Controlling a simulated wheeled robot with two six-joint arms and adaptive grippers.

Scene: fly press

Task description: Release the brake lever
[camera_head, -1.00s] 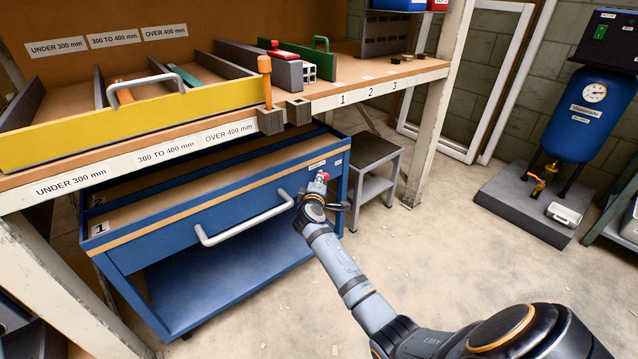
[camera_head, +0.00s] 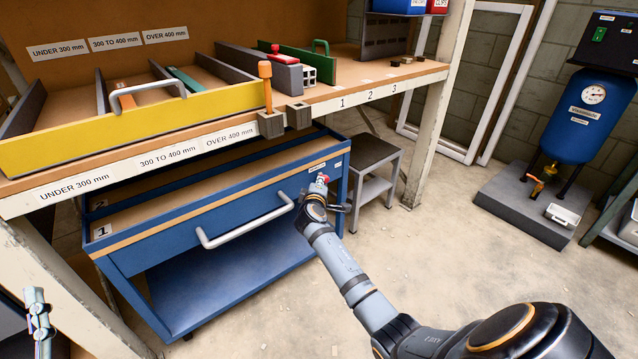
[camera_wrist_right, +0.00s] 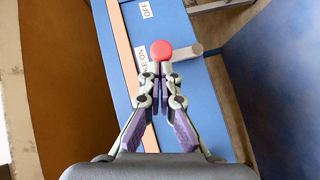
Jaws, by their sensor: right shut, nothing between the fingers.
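The knob also shows in the head view (camera_head: 322,179). It is beside a partly hidden label ending "KE ON" (camera_wrist_right: 143,60); the "OFF" label (camera_wrist_right: 146,9) is farther up. My right gripper (camera_wrist_right: 160,70) is shut and empty, its fingertips right at the knob; I cannot tell whether they touch. It also shows in the head view (camera_head: 320,194). Part of what looks like my left gripper (camera_head: 38,312) shows at the lower left edge; its jaws are unclear.
The blue cart (camera_head: 200,235) with a drawer handle (camera_head: 245,222) stands partly under the workbench (camera_head: 400,78). A grey step stool (camera_head: 372,152) is close to its right. A bench leg (camera_head: 428,135) stands beyond.

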